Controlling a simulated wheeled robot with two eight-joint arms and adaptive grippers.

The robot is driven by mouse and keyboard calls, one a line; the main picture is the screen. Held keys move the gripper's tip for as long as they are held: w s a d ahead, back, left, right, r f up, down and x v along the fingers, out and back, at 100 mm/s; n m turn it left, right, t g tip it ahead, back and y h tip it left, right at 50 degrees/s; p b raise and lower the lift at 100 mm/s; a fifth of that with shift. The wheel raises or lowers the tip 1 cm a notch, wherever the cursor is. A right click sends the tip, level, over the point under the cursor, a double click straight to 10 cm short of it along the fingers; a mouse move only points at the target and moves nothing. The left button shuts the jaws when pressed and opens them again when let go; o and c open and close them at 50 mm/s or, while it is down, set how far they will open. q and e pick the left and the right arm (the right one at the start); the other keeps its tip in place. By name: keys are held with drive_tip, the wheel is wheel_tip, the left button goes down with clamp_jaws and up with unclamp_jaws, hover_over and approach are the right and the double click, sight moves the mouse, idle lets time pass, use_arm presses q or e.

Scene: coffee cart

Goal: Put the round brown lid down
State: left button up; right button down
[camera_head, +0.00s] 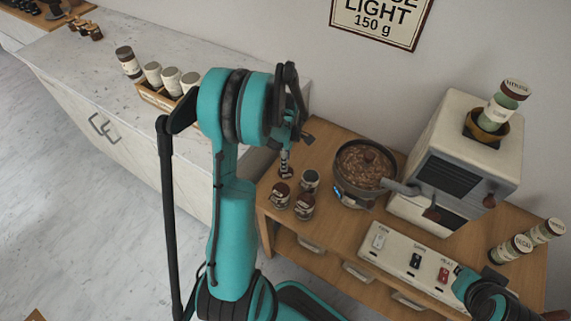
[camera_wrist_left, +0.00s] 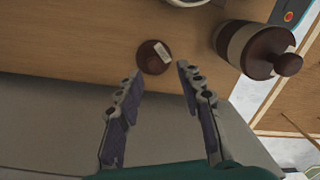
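The round brown lid (camera_wrist_left: 153,57), with a small pale label, lies on the wooden surface in the left wrist view. My left gripper (camera_wrist_left: 160,72) is open, its two fingertips apart. The lid shows just beyond and between the tips, with no finger visibly closed on it. In the head view my left gripper (camera_head: 291,112) is above the left end of the wooden cart (camera_head: 330,225), and I cannot pick out the loose lid there. Part of my right arm shows at the lower right; its fingers cannot be made out.
Several small jars (camera_head: 304,206) stand near my left gripper. A pot of beans (camera_head: 362,168) and a white machine (camera_head: 455,160) stand to the right, with a switch panel (camera_head: 415,262) in front. A brown-lidded jar (camera_wrist_left: 252,48) is right of the lid in the wrist view.

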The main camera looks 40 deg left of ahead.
use_arm(q)
drive_tip(key=s+d+r+m+t+p, duration=0.1)
drive_tip(key=d+r+m+t, duration=0.1)
drive_tip(key=d+r+m, duration=0.5)
drive_tip(key=s+d+r+m+t+p, duration=0.1)
drive_tip(key=s+d+r+m, duration=0.2)
drive_tip(key=r, duration=0.7)
drive_tip(key=s+d+r+m+t, duration=0.4)
drive_tip(key=s+d+m, duration=0.2)
drive_tip(key=d+m, duration=0.5)
drive_tip(key=m, duration=0.2)
drive_tip(key=shift+s+r+m+t, duration=0.2)
drive_tip(key=shift+s+m+t, duration=0.1)
drive_tip(key=shift+s+m, duration=0.1)
drive_tip(key=shift+a, duration=0.1)
